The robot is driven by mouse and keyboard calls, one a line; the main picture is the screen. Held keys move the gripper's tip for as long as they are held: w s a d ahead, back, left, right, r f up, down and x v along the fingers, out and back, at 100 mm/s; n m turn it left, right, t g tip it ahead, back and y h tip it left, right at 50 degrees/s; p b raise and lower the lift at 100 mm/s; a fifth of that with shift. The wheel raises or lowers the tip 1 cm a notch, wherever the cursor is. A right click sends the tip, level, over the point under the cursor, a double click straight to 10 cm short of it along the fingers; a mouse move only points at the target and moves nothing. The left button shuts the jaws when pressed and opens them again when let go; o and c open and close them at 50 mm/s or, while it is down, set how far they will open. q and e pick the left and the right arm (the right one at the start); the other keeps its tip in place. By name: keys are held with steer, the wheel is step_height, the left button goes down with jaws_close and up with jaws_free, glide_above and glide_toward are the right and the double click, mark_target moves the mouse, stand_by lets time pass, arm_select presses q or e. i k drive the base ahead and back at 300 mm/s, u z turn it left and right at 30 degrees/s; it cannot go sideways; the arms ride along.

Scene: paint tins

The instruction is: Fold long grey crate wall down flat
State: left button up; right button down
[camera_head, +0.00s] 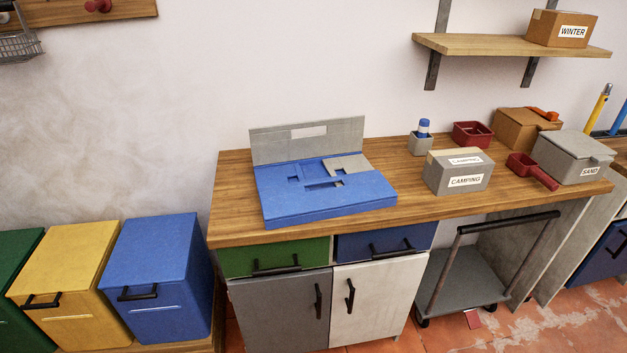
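The folding crate lies on the wooden worktop, with its blue part (330,205) low and flat. The long grey crate wall (345,138) stands up along the crate's back edge, leaning very little, with a pale handle slot near its middle. A smaller grey panel (349,161) lies flat at the right part of the crate, partly covered by blue panels with cut-outs. Neither of my grippers is in view, and nothing touches the crate.
The worktop (232,200) is bare left of the crate. To the right stand a small grey pot with a blue-and-white item (421,140), a CAMPING box (459,171), red containers (472,134), a cardboard box (522,128) and a SAND bin (570,157). A shelf (480,44) hangs above right.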

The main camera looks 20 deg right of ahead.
mark_target(276, 144)
steer(key=k, duration=0.6)
steer(key=z, duration=0.8)
steer(key=i, duration=1.4)
steer(key=u, duration=0.85)
